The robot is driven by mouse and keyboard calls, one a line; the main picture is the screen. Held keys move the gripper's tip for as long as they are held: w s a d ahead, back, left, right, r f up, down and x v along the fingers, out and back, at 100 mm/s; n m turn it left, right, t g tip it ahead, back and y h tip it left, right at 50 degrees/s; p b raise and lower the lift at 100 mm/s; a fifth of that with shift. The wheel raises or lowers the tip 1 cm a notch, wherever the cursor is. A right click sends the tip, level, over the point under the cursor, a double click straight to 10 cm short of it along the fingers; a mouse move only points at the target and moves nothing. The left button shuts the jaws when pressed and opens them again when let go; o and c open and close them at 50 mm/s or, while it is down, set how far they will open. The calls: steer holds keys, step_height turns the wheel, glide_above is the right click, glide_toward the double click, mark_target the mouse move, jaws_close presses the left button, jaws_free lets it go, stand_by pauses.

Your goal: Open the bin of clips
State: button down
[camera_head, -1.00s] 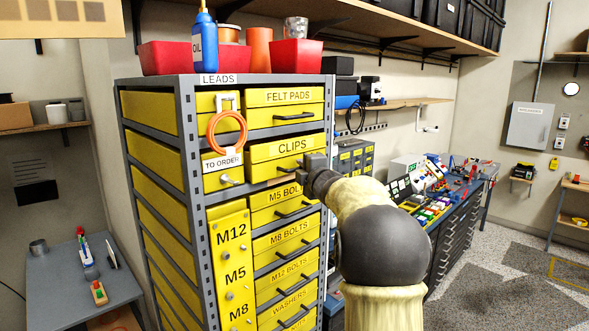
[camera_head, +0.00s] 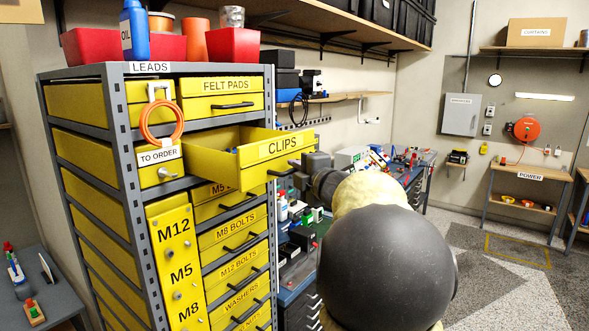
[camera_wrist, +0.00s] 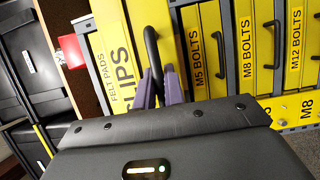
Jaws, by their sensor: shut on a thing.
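The yellow bin labelled CLIPS (camera_head: 277,150) is pulled well out of the grey rack (camera_head: 125,150), under the FELT PADS bin (camera_head: 222,96). Part of its inside shows, but I cannot make out any clips. My gripper (camera_head: 296,167) is at the front of the bin, shut on its dark handle. In the wrist view, the purple fingertips (camera_wrist: 159,88) close around the black handle (camera_wrist: 151,45), with the CLIPS label partly hidden beside them.
An orange ring (camera_head: 162,123) hangs left of the bin, above the TO ORDER drawer (camera_head: 160,163). Closed yellow bins such as M8 BOLTS (camera_head: 228,235) lie below. Red tubs (camera_head: 233,45) stand on the rack. A cluttered workbench (camera_head: 300,255) stands behind my arm. Open floor lies at right.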

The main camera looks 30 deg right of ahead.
steer(key=shift+s+f, duration=0.15)
steer(key=shift+s, duration=0.05)
steer(key=c, duration=1.5)
jaws_free()
steer(key=shift+w, duration=0.1)
steer(key=shift+s, duration=0.2)
steer(key=s+b, duration=0.1)
steer(key=s, duration=0.4)
steer(key=s+b, duration=0.2)
steer(key=s, duration=0.4)
steer(key=s+b, duration=0.1)
steer(key=s, duration=0.5)
steer(key=shift+a, duration=0.4)
